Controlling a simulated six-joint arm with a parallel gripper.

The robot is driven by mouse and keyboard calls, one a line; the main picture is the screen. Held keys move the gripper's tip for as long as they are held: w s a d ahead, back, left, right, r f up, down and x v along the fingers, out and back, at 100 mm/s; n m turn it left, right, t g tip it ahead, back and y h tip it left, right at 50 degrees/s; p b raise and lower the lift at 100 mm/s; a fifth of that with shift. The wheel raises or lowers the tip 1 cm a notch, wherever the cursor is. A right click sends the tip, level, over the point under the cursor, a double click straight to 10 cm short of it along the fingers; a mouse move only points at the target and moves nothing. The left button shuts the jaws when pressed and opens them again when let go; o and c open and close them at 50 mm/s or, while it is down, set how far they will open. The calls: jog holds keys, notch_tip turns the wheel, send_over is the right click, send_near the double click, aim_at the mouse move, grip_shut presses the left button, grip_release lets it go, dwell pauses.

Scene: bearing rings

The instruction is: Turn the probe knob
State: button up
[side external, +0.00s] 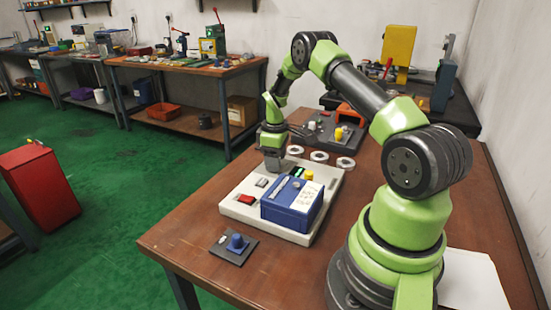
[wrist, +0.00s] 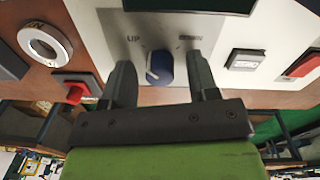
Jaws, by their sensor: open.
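The probe knob (wrist: 159,66) is a round blue knob with a white pointer line. It sits on a grey plate marked UP on the left and DOWN on the right. In the wrist view my gripper (wrist: 160,78) is open, with one dark finger on each side of the knob and a visible gap at both sides. In the side view my gripper (side external: 272,164) points down at the back left of the white panel (side external: 243,212); the knob is hidden there.
A blue box (side external: 291,206), a red button (side external: 246,199) and a yellow knob (side external: 308,175) are on the panel. Several pale rings (side external: 319,156) lie behind it. A small plate with a blue knob (side external: 237,242) lies in front.

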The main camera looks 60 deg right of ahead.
jog(key=shift+c, duration=0.4)
jog(key=c, duration=0.8)
jog(key=shift+c, duration=0.2)
jog(key=shift+m, duration=0.3)
jog(key=m, duration=0.3)
jog(key=shift+m, duration=0.3)
jog(key=m, duration=0.4)
jog(key=shift+m, duration=0.3)
jog(key=m, duration=0.4)
jog(key=shift+w+m, duration=0.1)
jog(key=shift+m, duration=2.4)
